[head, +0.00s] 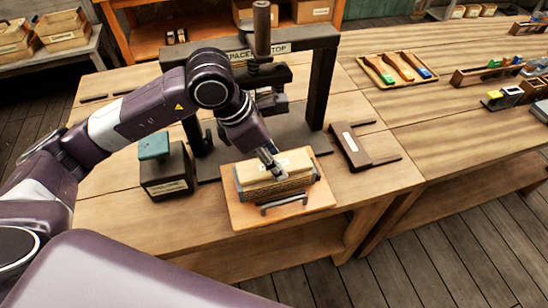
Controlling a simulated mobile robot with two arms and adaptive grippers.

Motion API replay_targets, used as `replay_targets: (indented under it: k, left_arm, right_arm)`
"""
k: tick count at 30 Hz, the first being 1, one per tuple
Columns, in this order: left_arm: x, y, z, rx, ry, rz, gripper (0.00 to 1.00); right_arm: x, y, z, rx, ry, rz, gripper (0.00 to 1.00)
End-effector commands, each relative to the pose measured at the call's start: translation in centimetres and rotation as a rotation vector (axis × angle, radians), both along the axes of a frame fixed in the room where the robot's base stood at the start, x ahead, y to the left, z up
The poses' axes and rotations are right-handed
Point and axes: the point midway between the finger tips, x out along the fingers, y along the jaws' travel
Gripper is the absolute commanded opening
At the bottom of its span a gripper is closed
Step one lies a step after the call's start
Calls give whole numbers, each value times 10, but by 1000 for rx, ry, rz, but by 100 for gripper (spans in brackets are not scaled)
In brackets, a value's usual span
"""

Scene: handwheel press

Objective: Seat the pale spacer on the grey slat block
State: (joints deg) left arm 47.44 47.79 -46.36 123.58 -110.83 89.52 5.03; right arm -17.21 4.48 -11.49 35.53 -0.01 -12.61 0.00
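A pale, flat-topped piece (246,173), which looks like the pale spacer, lies on top of a block with a ridged tan front (282,189) and grey end parts. I take this to be the slat block; whether the pale piece sits fully flat on it is hard to tell. The block rests on a wooden board (240,216) with a grey handle at its front. My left gripper (270,161) points down at the top of the pale piece, at or very near its surface. Its fingers are small and overlap the piece, so their opening and any grip are unclear. My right gripper is out of view.
A dark press frame (322,82) with an upright wooden handle (262,28) stands just behind the board. A dark box with a green top (154,146) is left of it. A brown U-shaped piece (349,147) lies right. Trays with coloured items (397,70) stand farther right.

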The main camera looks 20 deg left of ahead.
Motion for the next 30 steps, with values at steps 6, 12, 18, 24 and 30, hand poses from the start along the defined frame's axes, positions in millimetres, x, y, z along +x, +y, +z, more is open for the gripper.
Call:
replay_targets:
  k: [6, 12, 18, 24, 30]
  left_arm:
    - [0, 0, -5, 0, 0, 0, 14]
    - [0, 0, -4, 0, 0, 0, 59]
    - [0, 0, -4, 0, 0, 0, 60]
    - [-1, 2, 2, 0, -2, 1, 60]
    - [-7, 14, 36, 1, -6, 2, 60]
  right_arm:
    - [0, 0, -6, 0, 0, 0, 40]
    - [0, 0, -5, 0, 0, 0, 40]
    - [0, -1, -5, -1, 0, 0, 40]
    - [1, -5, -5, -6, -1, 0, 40]
    - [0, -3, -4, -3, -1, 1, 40]
